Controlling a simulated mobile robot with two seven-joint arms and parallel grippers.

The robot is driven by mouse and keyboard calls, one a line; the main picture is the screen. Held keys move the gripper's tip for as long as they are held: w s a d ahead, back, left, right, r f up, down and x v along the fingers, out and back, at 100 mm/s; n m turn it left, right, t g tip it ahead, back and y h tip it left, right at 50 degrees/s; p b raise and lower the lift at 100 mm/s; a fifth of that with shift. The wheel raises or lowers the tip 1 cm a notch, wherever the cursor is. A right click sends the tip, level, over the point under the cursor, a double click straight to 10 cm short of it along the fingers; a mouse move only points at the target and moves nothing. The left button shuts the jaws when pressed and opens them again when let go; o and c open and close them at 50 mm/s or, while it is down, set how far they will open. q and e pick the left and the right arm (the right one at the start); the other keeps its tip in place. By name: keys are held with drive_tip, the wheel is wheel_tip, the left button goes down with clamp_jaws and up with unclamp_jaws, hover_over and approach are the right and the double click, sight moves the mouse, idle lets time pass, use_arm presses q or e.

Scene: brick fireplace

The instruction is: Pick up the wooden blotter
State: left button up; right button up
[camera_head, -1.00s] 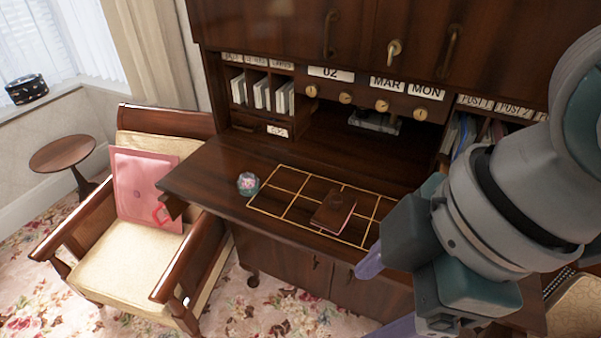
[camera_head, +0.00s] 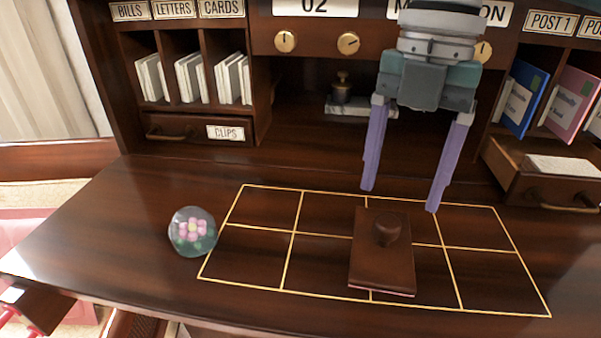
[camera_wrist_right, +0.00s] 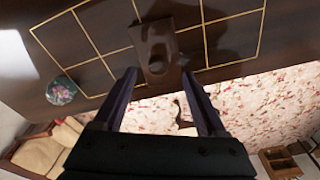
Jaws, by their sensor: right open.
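The wooden blotter (camera_head: 381,262) is a dark brown block with a round knob on top and a pinkish lower edge. It lies on the desk's gold-lined grid (camera_head: 262,232), right of the middle. My right gripper (camera_head: 400,200) is open and empty, with long purple fingers pointing down just behind and above the blotter. In the right wrist view, the blotter (camera_wrist_right: 156,45) shows beyond and between the two open fingertips (camera_wrist_right: 165,75), not clearly touching either. My left gripper is not in view.
A glass paperweight with a pink flower (camera_head: 193,231) sits left of the grid. An open drawer (camera_head: 545,184) juts out at the right.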

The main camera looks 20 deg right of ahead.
sight(389, 221)
drive_tip(key=f, duration=0.4)
drive_tip(key=a+f+p, duration=0.1)
drive_tip(key=f, duration=0.1)
drive_tip(key=shift+s, duration=0.3)
drive_tip(key=shift+c, duration=0.3)
clamp_jaws()
drive_tip(key=shift+r, duration=0.1)
